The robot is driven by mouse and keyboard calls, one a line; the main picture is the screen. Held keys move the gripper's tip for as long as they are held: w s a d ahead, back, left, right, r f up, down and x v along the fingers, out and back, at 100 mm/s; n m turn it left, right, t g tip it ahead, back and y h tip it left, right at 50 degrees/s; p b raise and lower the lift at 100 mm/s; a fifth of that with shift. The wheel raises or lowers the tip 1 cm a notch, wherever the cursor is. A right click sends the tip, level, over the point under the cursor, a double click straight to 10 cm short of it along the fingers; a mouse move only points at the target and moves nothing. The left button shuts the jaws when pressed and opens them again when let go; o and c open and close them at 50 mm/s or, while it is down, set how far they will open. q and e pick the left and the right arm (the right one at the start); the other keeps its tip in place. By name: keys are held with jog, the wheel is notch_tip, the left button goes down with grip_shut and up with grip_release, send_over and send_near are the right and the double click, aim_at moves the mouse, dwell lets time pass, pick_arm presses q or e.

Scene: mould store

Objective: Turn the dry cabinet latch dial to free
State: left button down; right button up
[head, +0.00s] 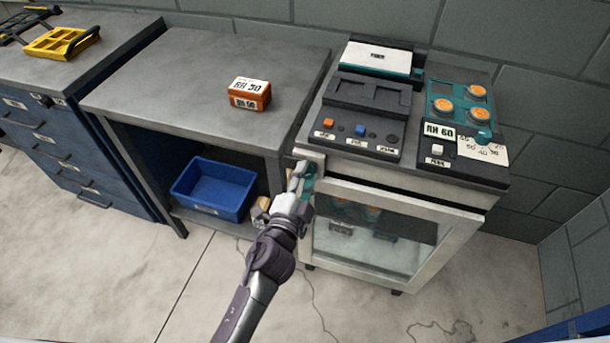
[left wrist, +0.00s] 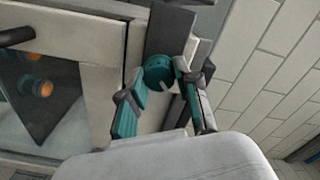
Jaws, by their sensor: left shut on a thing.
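The dry cabinet (head: 470,215) is a pale metal box with a glass door, standing at the right of the bench. Its latch dial (left wrist: 158,72) is a round teal knob with a light pointer mark, on the cabinet front beside the door; in the head view it is mostly hidden by my gripper. My left gripper (head: 301,180) is at the cabinet's front left edge. In the left wrist view its two teal-padded fingers (left wrist: 160,92) are on either side of the dial, shut on it. My right gripper is not in view.
On the cabinet top stand a dark control box (head: 367,112) and a teal tray (head: 443,93) with orange discs. An orange box (head: 250,94) sits on the grey bench (head: 190,75). A blue bin (head: 213,188) is on the shelf below. Floor in front is mostly clear.

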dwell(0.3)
pick_arm(q)
jog(key=c, duration=0.8)
grip_release()
jog(key=v, duration=1.2)
